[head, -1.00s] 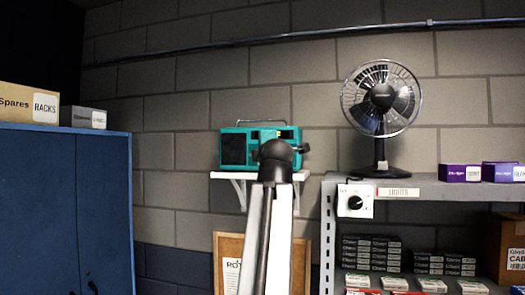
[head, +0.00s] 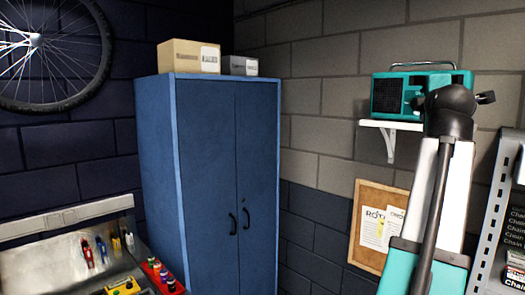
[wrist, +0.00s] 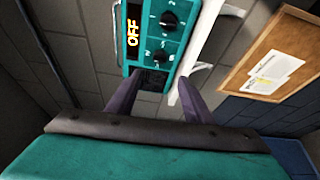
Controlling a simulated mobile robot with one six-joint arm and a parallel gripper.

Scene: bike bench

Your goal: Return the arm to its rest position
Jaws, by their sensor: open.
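My arm (head: 440,190) rises at the right of the head view, with its dark joint in front of the teal radio's right part. My gripper's fingers are not clearly seen there. In the wrist view my gripper (wrist: 156,92) is open, its two dark fingers apart with nothing held between them. Beyond the fingers is the teal radio (wrist: 150,45), with an orange OFF display and dials. The radio also shows in the head view (head: 392,95), standing on a white wall shelf (head: 385,125). I cannot tell whether the fingertips touch the radio.
A blue cabinet (head: 208,170) stands in the middle, with two boxes on top. A corkboard (head: 375,225) hangs below the shelf. A grey rack (head: 492,215) stands at the right edge. A bench with small tools (head: 65,260) is at lower left, under a wheel (head: 50,50).

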